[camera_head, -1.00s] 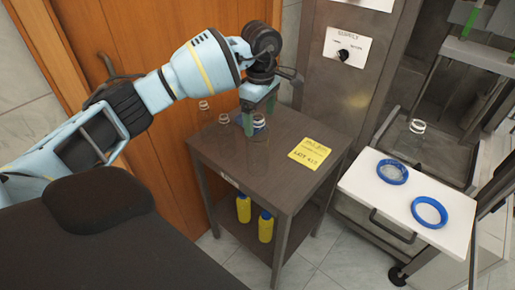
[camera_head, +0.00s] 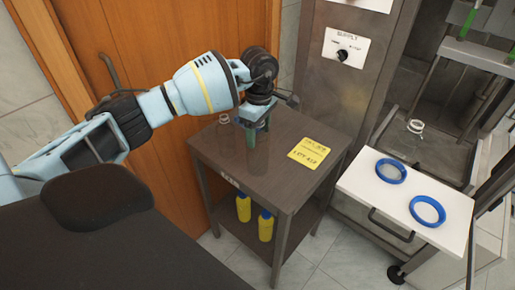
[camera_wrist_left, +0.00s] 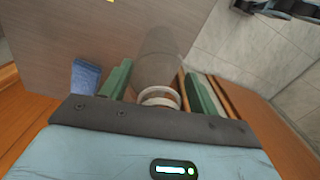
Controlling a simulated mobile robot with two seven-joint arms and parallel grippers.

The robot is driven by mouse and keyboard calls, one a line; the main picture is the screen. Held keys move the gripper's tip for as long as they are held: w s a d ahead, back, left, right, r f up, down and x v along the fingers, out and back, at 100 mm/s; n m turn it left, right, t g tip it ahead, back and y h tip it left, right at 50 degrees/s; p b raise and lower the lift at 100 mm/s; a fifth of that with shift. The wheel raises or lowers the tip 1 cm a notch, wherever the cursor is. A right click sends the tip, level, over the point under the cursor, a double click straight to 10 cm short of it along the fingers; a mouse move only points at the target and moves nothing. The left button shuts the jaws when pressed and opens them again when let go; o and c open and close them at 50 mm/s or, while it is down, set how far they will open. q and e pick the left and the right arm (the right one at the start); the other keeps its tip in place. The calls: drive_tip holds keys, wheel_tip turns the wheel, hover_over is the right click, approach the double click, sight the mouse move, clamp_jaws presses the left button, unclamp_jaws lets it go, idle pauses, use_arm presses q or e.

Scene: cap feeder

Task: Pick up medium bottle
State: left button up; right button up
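My left gripper (camera_head: 257,138) points down over the dark side table, its two green fingers low above the tabletop. In the left wrist view my left gripper (camera_wrist_left: 160,88) is open, with a clear bottle (camera_wrist_left: 162,55) between the fingers. The bottle's pale ringed neck lies near the palm, with a small gap visible to each finger. In the head view this bottle is mostly hidden by the gripper and hard to make out. Another clear bottle (camera_head: 224,118) stands left of the gripper, partly hidden. My right gripper is not in view.
The side table (camera_head: 285,185) bears a yellow note (camera_head: 309,153). Yellow bottles (camera_head: 265,226) stand on its lower shelf. A white shelf (camera_head: 385,205) at right holds two blue rings (camera_head: 428,211). A blue object (camera_wrist_left: 86,76) lies beside one finger.

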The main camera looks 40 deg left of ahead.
use_arm(q)
drive_tip(key=c, duration=0.5)
drive_tip(key=shift+r, duration=0.15)
